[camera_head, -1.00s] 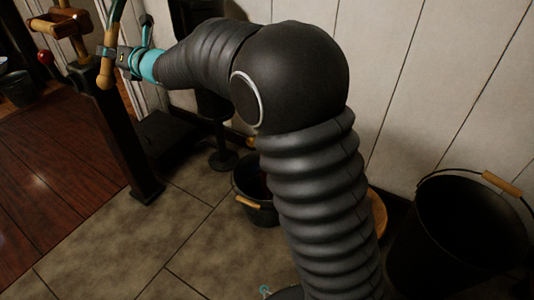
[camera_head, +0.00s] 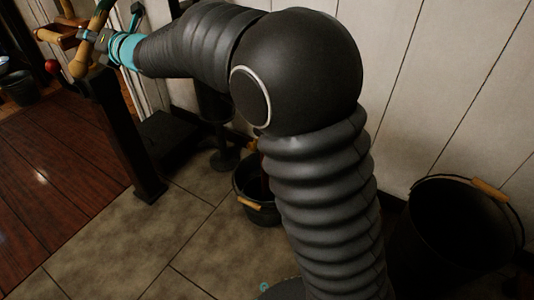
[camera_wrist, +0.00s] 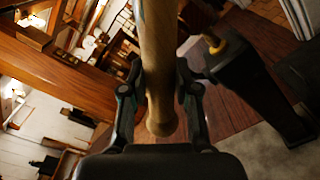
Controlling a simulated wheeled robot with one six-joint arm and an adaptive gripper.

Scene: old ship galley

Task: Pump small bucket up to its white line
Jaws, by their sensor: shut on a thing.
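My gripper (camera_head: 95,42) is at the upper left of the head view, at the end of my outstretched arm. It is shut on a wooden handle (camera_head: 79,66), which tilts there. In the wrist view the handle (camera_wrist: 158,55) runs between the two fingers of my gripper (camera_wrist: 159,92), its rounded end towards the palm. The small dark bucket (camera_head: 255,211), with a wooden grip on its bail, stands on the tiled floor below my arm. My arm partly hides it. I cannot make out its white line or the water level.
A large black bucket (camera_head: 455,235) stands at the right by the pale plank wall (camera_head: 440,90). A dark post (camera_head: 127,140) stands at the left, beside the reddish wooden floor (camera_head: 50,160). Another dark bucket (camera_head: 19,88) is at the far left. Tiled floor in front is clear.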

